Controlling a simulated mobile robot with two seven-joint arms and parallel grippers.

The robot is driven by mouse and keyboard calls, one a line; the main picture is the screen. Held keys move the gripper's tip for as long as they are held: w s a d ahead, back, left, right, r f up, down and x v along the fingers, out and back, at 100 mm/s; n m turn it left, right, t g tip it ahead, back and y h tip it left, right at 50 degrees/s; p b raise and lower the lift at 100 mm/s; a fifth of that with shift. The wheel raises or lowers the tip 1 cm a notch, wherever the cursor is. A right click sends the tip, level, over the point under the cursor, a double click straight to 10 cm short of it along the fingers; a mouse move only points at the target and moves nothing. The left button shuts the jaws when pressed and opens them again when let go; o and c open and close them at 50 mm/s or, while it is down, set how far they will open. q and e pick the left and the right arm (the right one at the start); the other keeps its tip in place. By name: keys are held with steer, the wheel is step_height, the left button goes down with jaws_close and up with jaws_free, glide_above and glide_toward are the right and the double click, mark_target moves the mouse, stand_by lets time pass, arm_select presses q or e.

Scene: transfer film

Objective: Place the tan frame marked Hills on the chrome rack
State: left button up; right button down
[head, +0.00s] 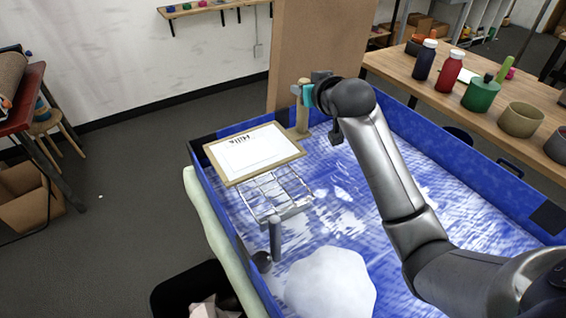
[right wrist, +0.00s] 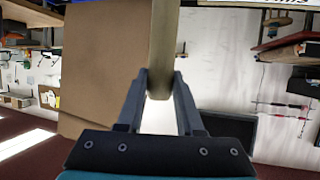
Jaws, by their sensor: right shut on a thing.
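The tan frame marked Hills (head: 213,160) holds a white sheet and shows in the head view near the far left corner of the blue tub. A tan upright post (head: 301,122) appears joined to its right end. My right gripper (head: 302,95) is shut on this post, and the right wrist view shows both fingers around the tan bar (right wrist: 163,60). The chrome rack (head: 277,196) lies just nearer than the frame, inside the tub; the frame overlaps its far end in the picture. I cannot tell whether they touch. My left gripper is not in view.
The blue tub (head: 490,185) has a wet-looking floor with white patches. A white lump (head: 330,283) and a grey upright cylinder (head: 275,238) stand at its near end. A tall brown panel (head: 318,50) rises behind. A wooden bench (head: 400,65) with bottles and pots runs along the right.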

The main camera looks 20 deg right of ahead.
step_height(320, 180, down, 18)
steer(key=b, duration=0.4)
steer(key=shift+r, duration=0.15)
steer(key=shift+a, duration=0.1)
steer(key=c, duration=0.6)
jaws_free()
steer(key=shift+f, duration=0.2)
steer(key=shift+o, duration=0.2)
steer(key=shift+r, duration=0.1)
steer(key=p+v, duration=0.3)
steer(key=v, duration=0.9)
steer(key=shift+r, duration=0.1)
